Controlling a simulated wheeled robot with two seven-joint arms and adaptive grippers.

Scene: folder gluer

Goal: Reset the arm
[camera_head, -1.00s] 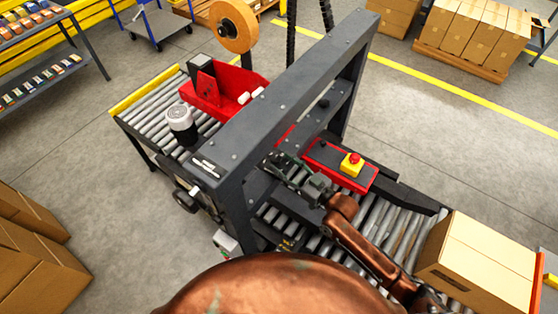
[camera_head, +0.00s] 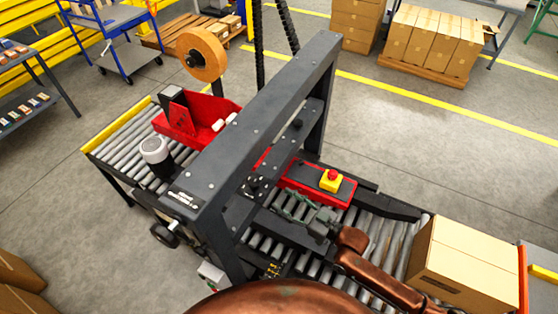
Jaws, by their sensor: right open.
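My copper-coloured right arm (camera_head: 375,277) comes in from the bottom right, low over the conveyor rollers. Its grey-green right gripper (camera_head: 284,210) points left, just to the right of the dark machine frame (camera_head: 255,110). The jaws are open and I see nothing between them. The gripper is on the near side of the red panel with the yellow-and-red stop button (camera_head: 331,181), apart from the button. My left gripper is not in view.
A closed cardboard box (camera_head: 466,265) sits on the rollers right of my arm. The frame's crossbeam and upright stand close to the gripper's left. A red tape unit (camera_head: 190,122) stands beyond the frame. Open floor (camera_head: 430,150) lies behind the machine.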

